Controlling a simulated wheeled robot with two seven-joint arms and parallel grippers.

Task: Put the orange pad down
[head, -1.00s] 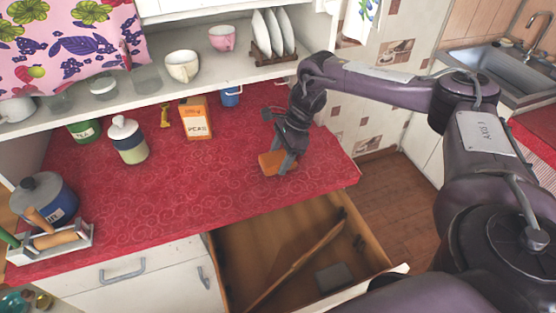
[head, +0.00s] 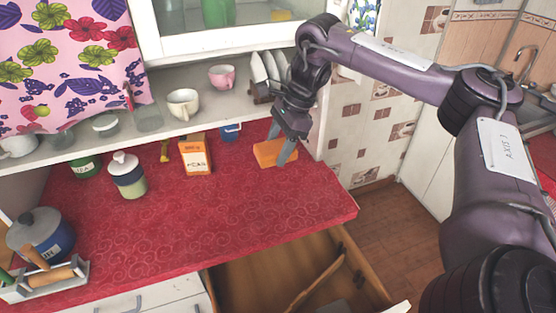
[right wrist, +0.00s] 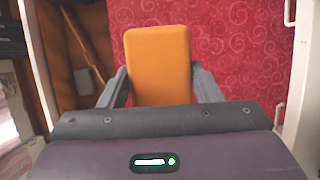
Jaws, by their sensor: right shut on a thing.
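The orange pad (head: 270,152) is a small rounded block near the right end of the red counter (head: 200,215). My right gripper (head: 282,150) is shut on it, with the fingers pointing down. In the right wrist view the pad (right wrist: 159,62) sits between the two fingers (right wrist: 160,88), one on each side. The pad appears at or just above the red cloth; I cannot tell whether it touches. My left gripper is not in view.
An orange carton (head: 195,156), a blue mug (head: 230,131) and a lidded jar (head: 127,175) stand on the counter. A shelf (head: 215,100) with cups overhangs the back. An open drawer (head: 240,280) is below the front edge. The middle of the counter is clear.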

